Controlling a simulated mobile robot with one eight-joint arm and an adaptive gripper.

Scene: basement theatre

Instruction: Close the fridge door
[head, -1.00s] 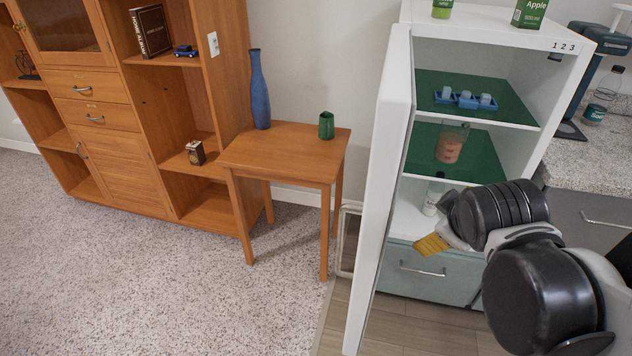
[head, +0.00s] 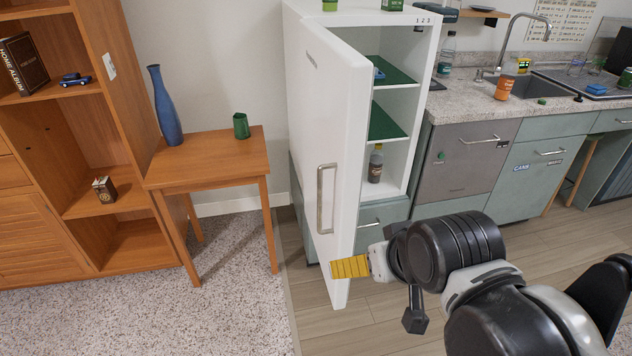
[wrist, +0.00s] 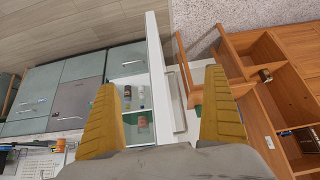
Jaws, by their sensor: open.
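The white fridge (head: 411,125) stands with its door (head: 318,140) part open, hinged at the left. The door's outer face and long grey handle (head: 326,198) show in the head view. The opening shows at its right, with green shelves (head: 384,122) and a dark bottle (head: 375,165). My gripper (head: 350,267) is low by the door's free edge, its yellow fingers at the edge; I cannot tell if they touch it. In the wrist view my gripper (wrist: 160,80) is open, with the door (wrist: 156,60) seen edge-on between the fingers.
A small wooden table (head: 208,160) with a blue vase (head: 165,106) and green cup (head: 241,126) stands left of the fridge. A wooden cabinet (head: 135,150) is farther left. Counters (head: 480,100) run along the right. Floor in front of the door is clear.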

